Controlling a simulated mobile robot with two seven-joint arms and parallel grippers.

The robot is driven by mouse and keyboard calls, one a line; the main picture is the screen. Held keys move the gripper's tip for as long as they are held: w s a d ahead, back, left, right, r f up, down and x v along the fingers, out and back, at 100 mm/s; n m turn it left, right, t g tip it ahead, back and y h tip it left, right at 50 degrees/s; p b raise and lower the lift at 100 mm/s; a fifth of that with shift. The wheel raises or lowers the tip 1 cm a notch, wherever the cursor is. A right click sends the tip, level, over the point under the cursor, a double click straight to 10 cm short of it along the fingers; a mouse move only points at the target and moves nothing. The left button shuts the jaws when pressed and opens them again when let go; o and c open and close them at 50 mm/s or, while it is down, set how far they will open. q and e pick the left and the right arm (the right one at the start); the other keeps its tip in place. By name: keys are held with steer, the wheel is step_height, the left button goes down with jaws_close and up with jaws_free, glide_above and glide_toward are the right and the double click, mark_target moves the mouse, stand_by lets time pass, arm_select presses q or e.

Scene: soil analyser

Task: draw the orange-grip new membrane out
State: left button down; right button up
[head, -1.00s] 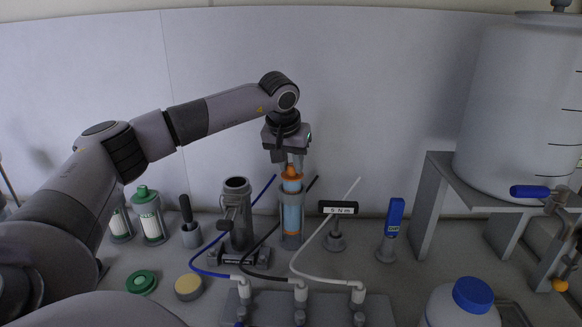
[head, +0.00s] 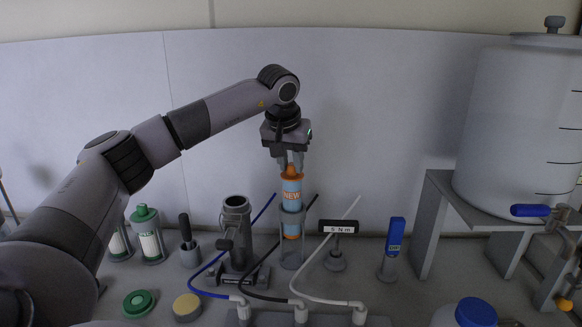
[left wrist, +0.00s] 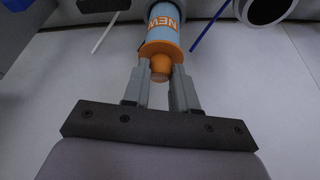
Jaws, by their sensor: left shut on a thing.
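The new membrane (head: 292,197) is a light blue cylinder with a "NEW" label and an orange grip on top. My left gripper (head: 291,165) is shut on the orange grip from above. My right gripper is in neither view.
A grey metal housing (head: 237,220) stands just left of the tube. A torque tool labelled 5 N m (head: 338,227) and a blue-topped tool (head: 395,235) stand to the right. Blue, black and white hoses (head: 326,240) rise close in front.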

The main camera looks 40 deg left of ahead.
arm_select(q)
step_height(320, 180, up, 13)
stand_by(2.1)
stand_by(0.4)
